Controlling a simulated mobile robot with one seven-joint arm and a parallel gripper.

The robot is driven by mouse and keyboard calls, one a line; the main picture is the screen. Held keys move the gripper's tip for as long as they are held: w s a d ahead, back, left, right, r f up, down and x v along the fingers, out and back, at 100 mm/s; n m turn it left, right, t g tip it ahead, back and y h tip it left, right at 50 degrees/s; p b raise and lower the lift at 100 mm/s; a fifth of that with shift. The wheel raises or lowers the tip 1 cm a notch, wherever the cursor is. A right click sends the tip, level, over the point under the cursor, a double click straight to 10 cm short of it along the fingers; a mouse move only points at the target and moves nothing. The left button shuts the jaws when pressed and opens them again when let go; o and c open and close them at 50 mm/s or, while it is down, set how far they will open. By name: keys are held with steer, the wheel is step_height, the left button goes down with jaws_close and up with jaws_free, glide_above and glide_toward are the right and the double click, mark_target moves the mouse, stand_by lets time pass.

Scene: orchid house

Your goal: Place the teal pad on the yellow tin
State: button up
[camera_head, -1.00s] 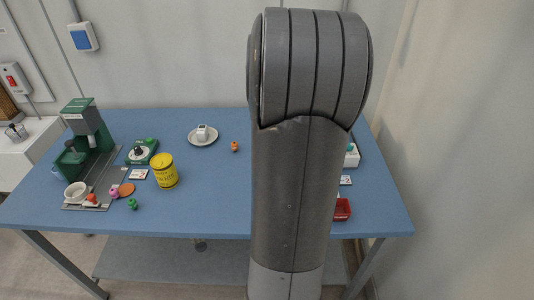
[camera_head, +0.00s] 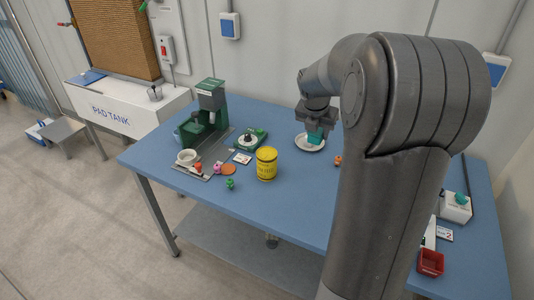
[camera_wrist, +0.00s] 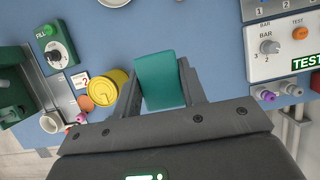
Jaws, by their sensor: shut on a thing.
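The yellow tin (camera_head: 266,164) stands upright on the blue table in the head view. It also shows in the wrist view (camera_wrist: 108,92), left of my gripper. The teal pad (camera_wrist: 160,80) is between my gripper's two fingers in the wrist view. My gripper (camera_head: 318,126) is shut on the pad, which shows as a small teal patch below it in the head view. The gripper is above the table, behind and to the right of the tin and apart from it. The fingertips are partly hidden by the pad.
A green machine (camera_head: 209,108) stands left of the tin, with a white cup (camera_head: 187,157) before it. A white saucer (camera_head: 309,146) is beneath my gripper. Small coloured pieces lie near the tin. A red tray (camera_head: 430,263) is at the right. The table's front middle is clear.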

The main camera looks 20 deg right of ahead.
steer(key=w+a+r, duration=0.2)
steer(key=a, duration=0.2)
glide_above(269, 150)
steer(key=s+a, duration=0.1)
step_height(269, 150, down, 7)
steer(key=shift+s+a+f, duration=0.1)
steer(key=shift+s, duration=0.05)
steer(key=shift+f, duration=2.05)
steer(key=shift+f, duration=0.15)
steer(key=o, duration=1)
steer(key=shift+c, duration=0.2)
